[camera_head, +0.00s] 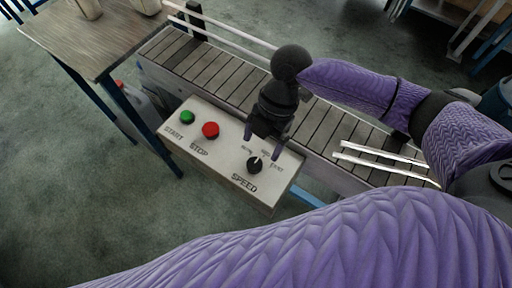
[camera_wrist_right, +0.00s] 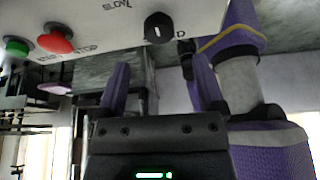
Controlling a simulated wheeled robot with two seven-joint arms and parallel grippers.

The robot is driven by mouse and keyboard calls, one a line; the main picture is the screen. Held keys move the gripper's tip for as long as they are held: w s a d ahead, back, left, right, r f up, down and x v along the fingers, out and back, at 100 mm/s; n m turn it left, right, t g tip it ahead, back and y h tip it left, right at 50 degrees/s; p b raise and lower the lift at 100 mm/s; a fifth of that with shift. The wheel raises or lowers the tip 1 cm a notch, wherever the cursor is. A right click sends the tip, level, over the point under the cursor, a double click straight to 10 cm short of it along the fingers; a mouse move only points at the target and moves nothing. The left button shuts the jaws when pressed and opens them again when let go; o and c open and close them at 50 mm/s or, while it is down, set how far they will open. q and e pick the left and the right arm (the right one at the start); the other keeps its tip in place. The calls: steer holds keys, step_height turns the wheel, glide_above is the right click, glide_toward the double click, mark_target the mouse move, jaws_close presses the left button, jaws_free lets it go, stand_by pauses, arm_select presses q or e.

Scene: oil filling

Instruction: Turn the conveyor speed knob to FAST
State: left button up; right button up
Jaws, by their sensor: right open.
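The black speed knob (camera_head: 254,165) sits on the right part of a pale control panel (camera_head: 215,168), above the word SPEED. Small speed labels curve around its far side; its white mark points toward that side, and the exact setting is hard to read. My right gripper (camera_head: 265,143) is open and points down at the panel, just beyond the knob, with nothing between its fingers. In the right wrist view the knob (camera_wrist_right: 158,28) appears ahead of the two spread fingers (camera_wrist_right: 161,78), apart from them. My left gripper is not in view.
A green START button (camera_head: 187,117) and a red STOP button (camera_head: 210,130) stand left of the knob on the same panel. The roller conveyor (camera_head: 215,75) with pale side rails runs behind it. A wooden table (camera_head: 90,40) is at the upper left.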

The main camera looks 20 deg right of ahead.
mark_target(255, 164)
steer(key=b+x, duration=0.1)
steer(key=x, duration=0.5)
steer(key=shift+a, duration=0.1)
jaws_close()
